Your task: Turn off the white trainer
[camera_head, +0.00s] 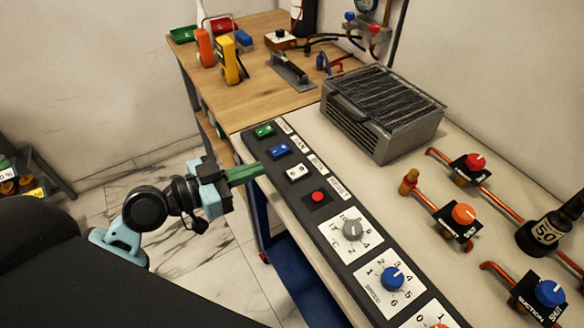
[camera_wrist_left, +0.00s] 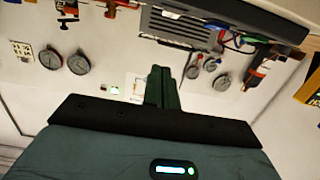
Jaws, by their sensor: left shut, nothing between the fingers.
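A white rocker switch (camera_head: 297,172) sits on the dark control strip (camera_head: 334,269) along the near edge of the pale bench, between a blue switch (camera_head: 280,150) and a red one (camera_head: 318,196). A green switch (camera_head: 264,131) is at the far end. Which way the white rocker is tipped is too small to tell. My left gripper (camera_head: 262,169) is shut and empty, its green fingers pointing right at the strip's left edge, a little left of the white switch and apart from it. The fingers (camera_wrist_left: 162,88) also show in the left wrist view. My right gripper is not in view.
Knobs, a grey one (camera_head: 352,229) and a blue one (camera_head: 392,278), continue along the strip. A grey vented box (camera_head: 382,112) stands behind it. Copper pipes with red and orange valves (camera_head: 463,214) lie at right. A wooden bench (camera_head: 255,75) holds meters further back.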

